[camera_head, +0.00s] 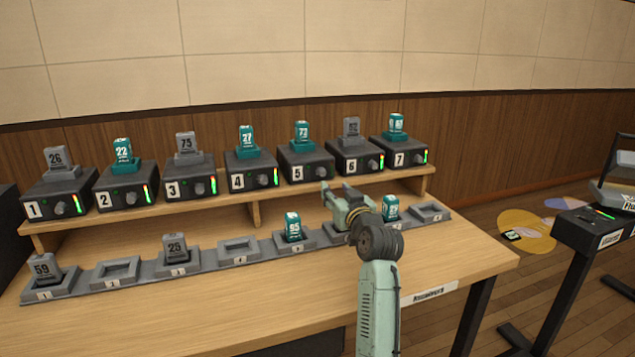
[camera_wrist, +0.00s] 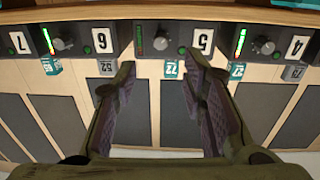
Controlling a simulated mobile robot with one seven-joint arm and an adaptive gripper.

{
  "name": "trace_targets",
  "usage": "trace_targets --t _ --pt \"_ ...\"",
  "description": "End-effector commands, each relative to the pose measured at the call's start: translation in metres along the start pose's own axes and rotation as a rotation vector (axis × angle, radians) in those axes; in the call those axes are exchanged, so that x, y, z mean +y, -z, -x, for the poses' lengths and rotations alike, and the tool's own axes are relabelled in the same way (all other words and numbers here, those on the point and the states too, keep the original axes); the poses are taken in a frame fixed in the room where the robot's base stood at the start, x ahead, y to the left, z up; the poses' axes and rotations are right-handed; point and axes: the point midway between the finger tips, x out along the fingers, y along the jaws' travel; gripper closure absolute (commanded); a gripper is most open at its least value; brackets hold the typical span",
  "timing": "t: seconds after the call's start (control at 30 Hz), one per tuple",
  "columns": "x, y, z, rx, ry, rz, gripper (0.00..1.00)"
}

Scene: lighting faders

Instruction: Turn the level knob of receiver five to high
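In the upside-down wrist view, this knob (camera_wrist: 160,43) lies between and beyond my fingertips, beside the "5" label (camera_wrist: 204,40). The level bar (camera_wrist: 140,38) beside it looks mostly dark, unlike the lit bars of its neighbours. My gripper (camera_head: 335,190) is open and empty in front of receiver five, apart from the knob. The knob's pointer is too small to read.
Receiver four (camera_head: 247,169) and receiver six (camera_head: 354,158) stand on either side, with lit bars. Below, a row of grey charging cradles (camera_head: 238,250) runs along the wooden table (camera_head: 300,285), some holding packs. A black stand (camera_head: 575,240) is at the far right.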

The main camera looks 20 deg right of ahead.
Motion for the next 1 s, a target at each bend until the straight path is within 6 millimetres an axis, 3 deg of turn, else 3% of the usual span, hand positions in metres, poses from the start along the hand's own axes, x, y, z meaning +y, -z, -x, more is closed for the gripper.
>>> trace_targets --t 0.3,0.5,0.7,1.0 --pt "-0.003 0.004 -0.059 -0.001 0.003 0.000 0.61" --pt "-0.003 0.003 -0.088 0.000 0.003 0.000 0.61" --pt "-0.002 0.001 -0.100 0.001 0.001 0.001 0.61" --pt "-0.002 0.001 -0.100 0.002 0.001 0.001 0.63"
